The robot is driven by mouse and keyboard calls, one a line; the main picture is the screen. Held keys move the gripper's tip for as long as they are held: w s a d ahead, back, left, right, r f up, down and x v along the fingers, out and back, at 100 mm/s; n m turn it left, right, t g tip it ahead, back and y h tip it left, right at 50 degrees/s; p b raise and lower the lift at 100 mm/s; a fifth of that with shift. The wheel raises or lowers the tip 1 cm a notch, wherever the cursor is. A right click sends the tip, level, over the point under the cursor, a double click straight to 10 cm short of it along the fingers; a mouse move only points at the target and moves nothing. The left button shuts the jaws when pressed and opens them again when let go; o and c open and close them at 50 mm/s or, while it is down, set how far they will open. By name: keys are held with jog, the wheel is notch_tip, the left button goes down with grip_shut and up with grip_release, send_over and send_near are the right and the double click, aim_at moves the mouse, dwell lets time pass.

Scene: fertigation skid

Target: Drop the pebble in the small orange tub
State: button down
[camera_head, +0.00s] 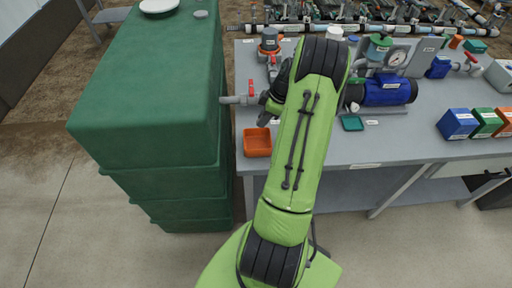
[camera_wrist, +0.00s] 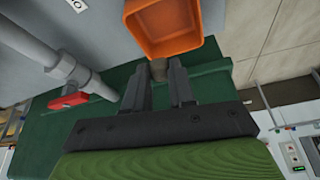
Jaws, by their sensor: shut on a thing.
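The small orange tub (camera_head: 257,142) stands on the grey bench at its left front corner, open side up. In the wrist view the tub (camera_wrist: 165,45) is just beyond my fingertips. My gripper (camera_wrist: 158,80) is shut on a small grey-brown pebble (camera_wrist: 158,69), held at the tips of the two dark fingers. The pebble appears next to the tub's near edge in that view; I cannot tell its height above the tub. In the head view my arm mostly hides my gripper, and the pebble cannot be made out.
A grey pipe with a red-handled valve (camera_head: 251,91) is just behind the tub. A blue pump (camera_head: 388,91), a small green tray (camera_head: 352,123) and coloured boxes (camera_head: 458,123) are to the right.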

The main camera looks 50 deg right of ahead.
jog(key=shift+f, duration=0.6)
jog(key=c, duration=0.9)
grip_release()
jog(key=shift+r, duration=0.1)
jog(key=shift+o, duration=0.2)
jog(key=p+v, duration=0.3)
jog(key=v, duration=1.2)
jog(key=shift+s+r, duration=0.2)
jog(key=shift+r, duration=0.15)
jog(key=shift+d, duration=0.15)
